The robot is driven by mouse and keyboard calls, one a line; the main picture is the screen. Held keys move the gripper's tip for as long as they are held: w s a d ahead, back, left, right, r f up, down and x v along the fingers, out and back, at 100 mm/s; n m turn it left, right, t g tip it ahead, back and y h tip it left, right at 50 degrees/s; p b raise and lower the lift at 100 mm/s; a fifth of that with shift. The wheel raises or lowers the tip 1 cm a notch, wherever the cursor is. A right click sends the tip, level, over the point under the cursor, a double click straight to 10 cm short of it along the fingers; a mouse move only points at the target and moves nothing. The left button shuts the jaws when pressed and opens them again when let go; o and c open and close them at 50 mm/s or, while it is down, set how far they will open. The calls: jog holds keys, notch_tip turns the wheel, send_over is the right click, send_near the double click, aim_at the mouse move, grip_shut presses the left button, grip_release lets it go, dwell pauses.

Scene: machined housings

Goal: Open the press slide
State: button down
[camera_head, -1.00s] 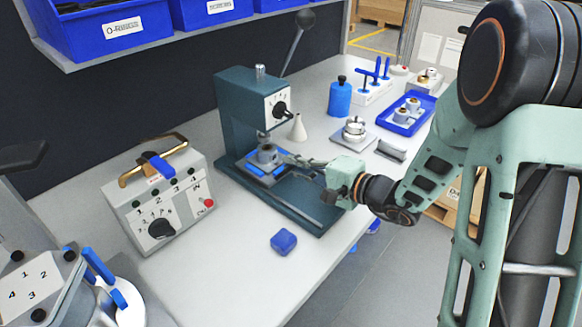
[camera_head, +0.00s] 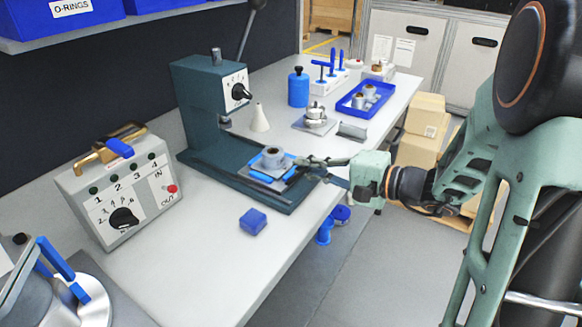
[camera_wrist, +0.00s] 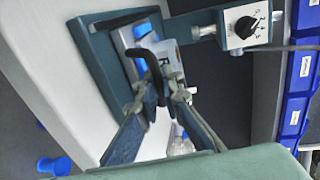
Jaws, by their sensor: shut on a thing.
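The press (camera_head: 205,105) is dark teal, with a column, an overhanging head and a long base on the bench. Its slide (camera_head: 262,177), a pale plate with blue strips, sits toward the front end of the base, clear of the head. My gripper (camera_head: 303,164) is at the slide's front edge. In the wrist view my gripper (camera_wrist: 160,92) is shut on the slide's dark handle (camera_wrist: 152,66), beside the slide (camera_wrist: 166,50). The fingers partly hide the handle.
A control box (camera_head: 120,185) stands left of the press. A blue block (camera_head: 253,221) lies near the bench's front edge. A white cone (camera_head: 260,118), a blue bottle (camera_head: 298,88) and a blue tray (camera_head: 365,97) with parts stand behind. Free floor lies in front.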

jog(key=shift+s+d, duration=0.3)
jog(key=shift+d, duration=0.15)
jog(key=shift+f, duration=0.1)
jog(key=c, duration=2.4)
grip_release()
jog(key=shift+s+d, duration=0.1)
jog(key=shift+d, duration=0.1)
jog(key=v, duration=1.2)
jog(key=shift+a, duration=0.1)
